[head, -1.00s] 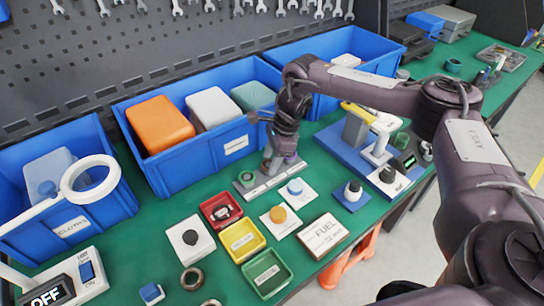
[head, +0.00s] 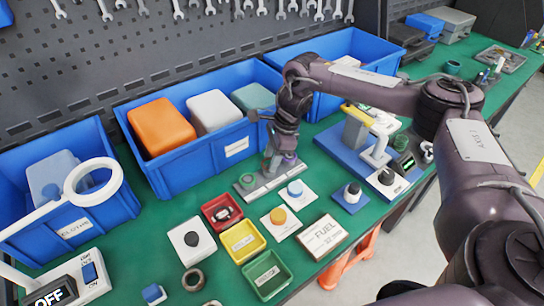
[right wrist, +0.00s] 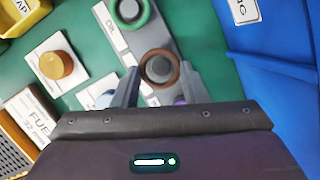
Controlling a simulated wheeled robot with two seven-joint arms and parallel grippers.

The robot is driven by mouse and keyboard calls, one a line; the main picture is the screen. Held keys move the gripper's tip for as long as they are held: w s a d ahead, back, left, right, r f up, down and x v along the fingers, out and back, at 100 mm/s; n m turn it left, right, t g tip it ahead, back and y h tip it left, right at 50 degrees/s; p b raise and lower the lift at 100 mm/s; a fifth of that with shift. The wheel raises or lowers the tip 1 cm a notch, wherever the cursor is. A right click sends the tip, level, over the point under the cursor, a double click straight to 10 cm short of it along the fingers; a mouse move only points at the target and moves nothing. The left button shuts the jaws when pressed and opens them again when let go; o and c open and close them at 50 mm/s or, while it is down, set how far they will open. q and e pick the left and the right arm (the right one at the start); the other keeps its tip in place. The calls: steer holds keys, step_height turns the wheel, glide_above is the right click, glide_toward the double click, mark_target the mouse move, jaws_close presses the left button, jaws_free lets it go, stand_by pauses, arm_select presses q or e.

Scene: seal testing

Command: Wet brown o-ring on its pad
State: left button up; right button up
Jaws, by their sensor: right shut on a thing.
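The brown o-ring (right wrist: 176,72) lies between the two fingers of my right gripper (right wrist: 160,88) in the right wrist view. A round grey pad (right wrist: 158,67) shows through its middle; I cannot tell whether the ring touches it. The pad is on a grey strip (right wrist: 150,42), where a green o-ring (right wrist: 146,14) sits on another pad. In the head view, my right gripper (head: 278,166) points down at the strip (head: 262,189) and hides the brown o-ring. The green o-ring (head: 247,181) shows at the strip's left end. My left gripper is out of view.
Blue bins (head: 190,165) stand close behind the strip. In front are a white plate with an orange knob (head: 279,216) and red, yellow and green trays (head: 248,262). A blue fixture (head: 345,153) stands to the right. A loose dark ring (head: 193,280) lies at front left.

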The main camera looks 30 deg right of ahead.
steer(key=shift+r+p, duration=0.7)
steer(key=shift+r, duration=0.4)
